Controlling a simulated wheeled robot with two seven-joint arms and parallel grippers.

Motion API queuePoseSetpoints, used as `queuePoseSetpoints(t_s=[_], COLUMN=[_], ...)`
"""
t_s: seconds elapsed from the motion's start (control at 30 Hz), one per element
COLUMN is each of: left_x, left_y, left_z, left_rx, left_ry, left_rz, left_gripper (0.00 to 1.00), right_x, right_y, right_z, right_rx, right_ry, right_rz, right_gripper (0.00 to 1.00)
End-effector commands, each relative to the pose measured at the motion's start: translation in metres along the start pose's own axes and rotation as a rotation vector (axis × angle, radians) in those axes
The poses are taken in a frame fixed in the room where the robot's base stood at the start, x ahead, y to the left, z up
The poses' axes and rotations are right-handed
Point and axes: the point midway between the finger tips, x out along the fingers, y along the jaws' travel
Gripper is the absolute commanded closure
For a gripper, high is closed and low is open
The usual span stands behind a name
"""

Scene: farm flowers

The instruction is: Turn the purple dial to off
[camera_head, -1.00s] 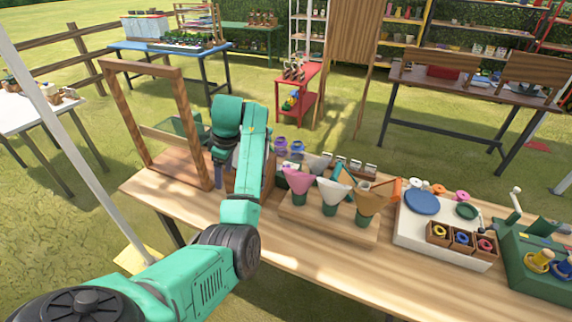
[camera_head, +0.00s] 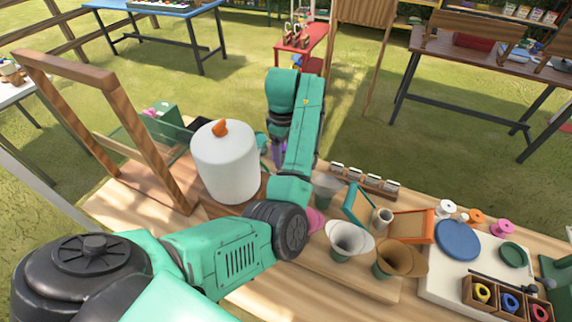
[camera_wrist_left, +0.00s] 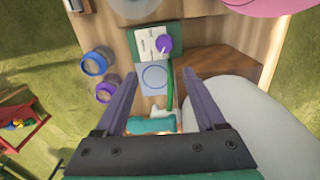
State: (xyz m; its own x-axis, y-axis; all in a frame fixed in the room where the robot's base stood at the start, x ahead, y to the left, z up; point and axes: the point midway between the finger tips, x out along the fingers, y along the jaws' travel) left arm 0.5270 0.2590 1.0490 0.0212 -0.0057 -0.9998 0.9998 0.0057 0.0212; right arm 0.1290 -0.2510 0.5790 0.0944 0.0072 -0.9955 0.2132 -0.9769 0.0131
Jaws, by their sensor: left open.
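A purple dial (camera_wrist_left: 164,44) shows in the left wrist view, on a white panel (camera_wrist_left: 152,48) backed by a green block. It is ahead of my left gripper (camera_wrist_left: 160,78), between and beyond the two fingers. A green stem-like piece (camera_wrist_left: 170,88) runs down from near the dial between the fingers. In the head view my left arm hides most of the gripper, and I cannot make out the dial there. My right gripper does not show.
A white canister (camera_head: 226,165) with an orange top stands left of my arm. Blue-rimmed (camera_wrist_left: 94,64) and purple (camera_wrist_left: 106,92) pots sit left of the fingers. Paper cones (camera_head: 350,238) and a white tray (camera_head: 440,275) lie to the right. A wooden frame (camera_head: 70,67) stands at the left.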

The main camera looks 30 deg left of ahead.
Motion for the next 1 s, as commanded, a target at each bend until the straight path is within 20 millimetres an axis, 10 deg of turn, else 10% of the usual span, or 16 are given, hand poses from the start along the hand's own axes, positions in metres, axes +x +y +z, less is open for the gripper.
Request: queuePoseSetpoints(t_s=[0.6,1.0], left_x=[0.129,0.145], left_y=[-0.001,-0.001], left_z=[-0.001,0.0], left_rx=[0.0,-0.001], left_ry=[0.001,0.0], left_rz=[-0.004,0.0], left_gripper=[0.28,0.32], right_x=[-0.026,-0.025], right_y=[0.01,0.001], right_z=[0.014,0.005], right_rx=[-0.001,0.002], right_ry=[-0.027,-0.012], right_rz=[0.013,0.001], right_gripper=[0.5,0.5])
